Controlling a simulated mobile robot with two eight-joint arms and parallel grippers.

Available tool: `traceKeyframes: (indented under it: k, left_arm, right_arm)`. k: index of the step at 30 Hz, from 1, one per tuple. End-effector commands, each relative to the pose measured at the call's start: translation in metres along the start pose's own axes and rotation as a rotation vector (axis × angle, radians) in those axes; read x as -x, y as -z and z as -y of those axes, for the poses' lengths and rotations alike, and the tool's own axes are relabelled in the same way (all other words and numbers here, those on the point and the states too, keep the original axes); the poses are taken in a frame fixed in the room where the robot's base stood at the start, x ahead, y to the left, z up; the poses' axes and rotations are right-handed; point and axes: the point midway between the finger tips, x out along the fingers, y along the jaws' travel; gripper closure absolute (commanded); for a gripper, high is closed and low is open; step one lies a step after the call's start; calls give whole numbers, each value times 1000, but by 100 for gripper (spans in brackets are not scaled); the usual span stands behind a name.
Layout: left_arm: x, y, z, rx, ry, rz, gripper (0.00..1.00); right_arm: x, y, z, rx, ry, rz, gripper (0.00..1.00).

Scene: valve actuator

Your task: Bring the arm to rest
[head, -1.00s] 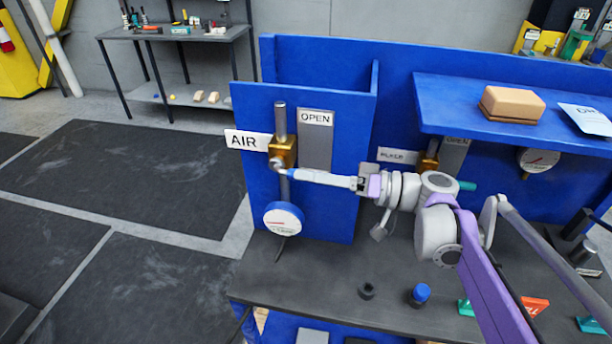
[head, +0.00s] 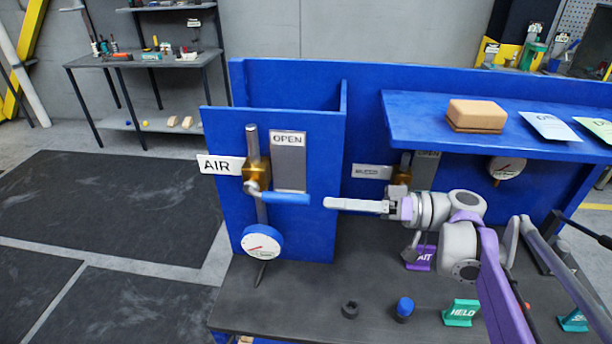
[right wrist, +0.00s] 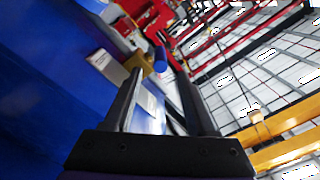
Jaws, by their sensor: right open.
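My right gripper (head: 328,203) is open and empty, level with the blue valve handle (head: 286,198) and a short gap to its right. The handle lies horizontal, pointing right from the brass AIR valve (head: 256,178) on the blue panel. In the right wrist view the two dark fingers (right wrist: 160,85) stand apart, and the handle's blue end (right wrist: 160,60) shows beyond them. My right arm reaches in from the lower right. My left gripper is not in view.
An OPEN plate (head: 288,160) and a round gauge (head: 262,243) are on the panel by the valve. A blue shelf (head: 420,115) holds a tan block (head: 476,115). A blue-capped part (head: 403,309), a HELD sign (head: 461,313) and a dark nut (head: 350,309) stand on the bench.

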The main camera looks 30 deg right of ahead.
Motion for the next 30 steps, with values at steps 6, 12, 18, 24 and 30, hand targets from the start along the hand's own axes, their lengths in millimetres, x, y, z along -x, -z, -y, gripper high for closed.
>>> traceKeyframes:
  k: [6,12,18,24,30]
  left_arm:
    - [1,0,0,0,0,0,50]
    - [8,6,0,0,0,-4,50]
    - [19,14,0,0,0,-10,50]
    - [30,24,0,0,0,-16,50]
    - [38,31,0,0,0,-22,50]
  right_arm:
    - [-4,-4,-1,-12,-8,13,43]
    - [-47,-64,-12,-174,-165,191,43]
    - [-71,-171,-29,-307,-513,457,43]
    - [-48,-244,-44,-219,-872,610,43]
    - [-22,-265,-56,-5,-1104,627,43]
